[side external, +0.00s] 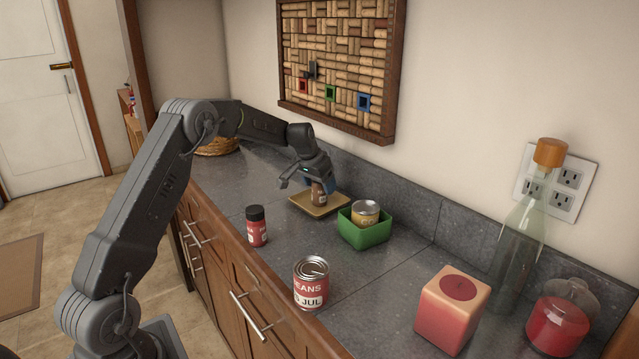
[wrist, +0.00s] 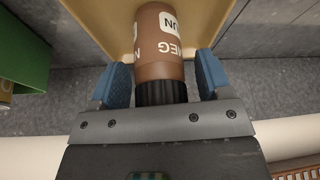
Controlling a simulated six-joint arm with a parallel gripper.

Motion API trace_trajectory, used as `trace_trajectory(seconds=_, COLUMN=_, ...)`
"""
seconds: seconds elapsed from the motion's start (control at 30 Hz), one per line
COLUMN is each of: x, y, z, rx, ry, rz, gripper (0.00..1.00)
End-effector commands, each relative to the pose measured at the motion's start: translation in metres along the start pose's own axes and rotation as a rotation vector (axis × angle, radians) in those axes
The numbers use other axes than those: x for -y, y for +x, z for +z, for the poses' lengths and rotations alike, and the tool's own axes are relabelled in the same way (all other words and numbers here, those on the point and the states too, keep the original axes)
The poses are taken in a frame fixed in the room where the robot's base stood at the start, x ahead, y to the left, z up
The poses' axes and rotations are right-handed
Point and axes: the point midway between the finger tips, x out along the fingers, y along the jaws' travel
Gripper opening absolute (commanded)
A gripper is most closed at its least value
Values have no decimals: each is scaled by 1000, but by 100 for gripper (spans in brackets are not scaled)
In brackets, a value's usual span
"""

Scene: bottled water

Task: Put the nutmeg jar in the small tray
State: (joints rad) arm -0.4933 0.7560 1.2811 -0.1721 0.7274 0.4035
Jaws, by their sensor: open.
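In the side view the jar (side external: 318,193) is over the small tan tray (side external: 300,204). The tray also shows behind the jar in the wrist view (wrist: 98,18). My gripper (side external: 308,184) is open over the tray. In the wrist view its blue fingers (wrist: 158,80) stand on either side of the jar's lid end, with gaps on both sides. Whether the jar's base touches the tray is hard to tell.
A green box (side external: 366,233) holding a yellow can (side external: 365,212) stands just right of the tray. A red jar with a black lid (side external: 257,226) and a beans can (side external: 311,283) stand nearer. A pink box (side external: 452,309), glass bottle (side external: 518,240) and red jar (side external: 558,325) are at right.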

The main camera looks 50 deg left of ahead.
Motion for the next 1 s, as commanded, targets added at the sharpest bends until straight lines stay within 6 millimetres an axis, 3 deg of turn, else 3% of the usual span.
trace_trajectory(seconds=0.27, x=0, y=-15, z=-2, rx=-4, ry=0, rz=-1, gripper=71)
trace_trajectory(seconds=0.7, x=0, y=-101, z=-2, rx=-3, ry=-1, rz=-1, gripper=71)
trace_trajectory(seconds=1.0, x=-10, y=-133, z=2, rx=-4, ry=7, rz=2, gripper=71)
